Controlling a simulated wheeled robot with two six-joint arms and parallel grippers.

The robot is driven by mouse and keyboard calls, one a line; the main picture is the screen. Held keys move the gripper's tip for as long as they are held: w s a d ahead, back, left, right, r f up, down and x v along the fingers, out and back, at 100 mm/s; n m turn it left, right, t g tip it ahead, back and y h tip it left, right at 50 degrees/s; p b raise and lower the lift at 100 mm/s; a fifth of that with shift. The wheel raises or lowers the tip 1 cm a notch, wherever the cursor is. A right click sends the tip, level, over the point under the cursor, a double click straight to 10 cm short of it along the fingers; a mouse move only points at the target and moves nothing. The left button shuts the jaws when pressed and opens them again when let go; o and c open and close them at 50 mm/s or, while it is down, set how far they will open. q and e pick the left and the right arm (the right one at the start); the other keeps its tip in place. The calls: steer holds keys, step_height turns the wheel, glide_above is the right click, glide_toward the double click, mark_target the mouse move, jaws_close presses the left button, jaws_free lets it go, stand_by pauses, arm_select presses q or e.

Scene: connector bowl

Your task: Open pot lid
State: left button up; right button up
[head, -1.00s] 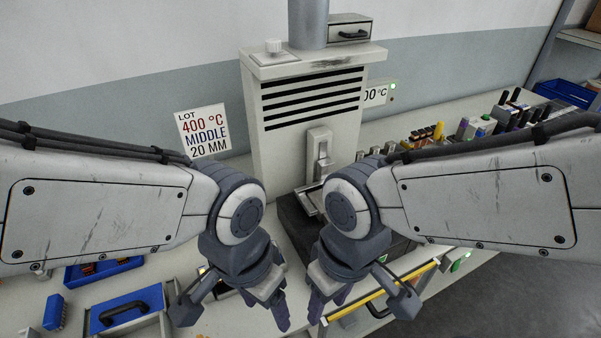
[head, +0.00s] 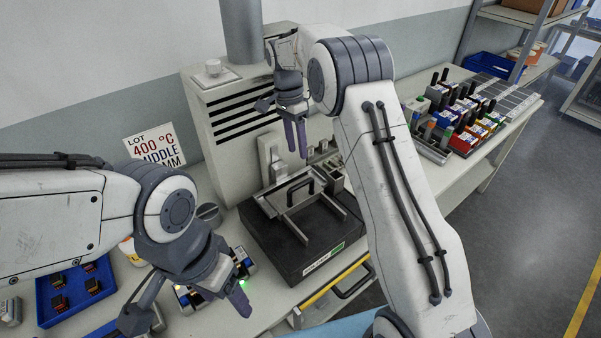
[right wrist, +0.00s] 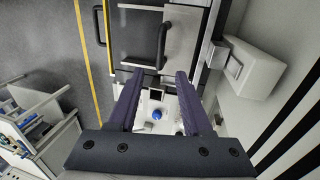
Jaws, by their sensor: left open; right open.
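The pot is a dark, low box (head: 328,238) in front of the tall vented machine. A flat metal lid with a black bar handle (head: 297,187) lies on its back part, level as far as I can tell. My right gripper (head: 295,150) is open and empty, raised above and behind the lid beside the machine's front. In the right wrist view the lid's handle (right wrist: 163,45) shows beyond the spread fingertips (right wrist: 160,78), apart from them. My left gripper (head: 228,293) hangs low over the bench, left of the pot, open and empty.
The vented machine (head: 200,110) with its pipe stands behind the pot. A yellow-edged front with a black handle (head: 352,283) is below the pot. Blue trays (head: 60,310) lie at the left. Racks of coloured parts (head: 465,112) fill the right bench.

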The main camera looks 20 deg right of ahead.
mark_target(295, 186)
steer(key=f+p, duration=0.1)
steer(key=f, duration=0.2)
steer(key=s+f, duration=0.1)
steer(key=f, duration=0.2)
steer(key=f+p, duration=0.1)
steer(key=f, duration=0.3)
steer(key=shift+s+d+p, duration=0.35)
steer(key=shift+s, duration=0.05)
jaws_close()
stand_by(0.9)
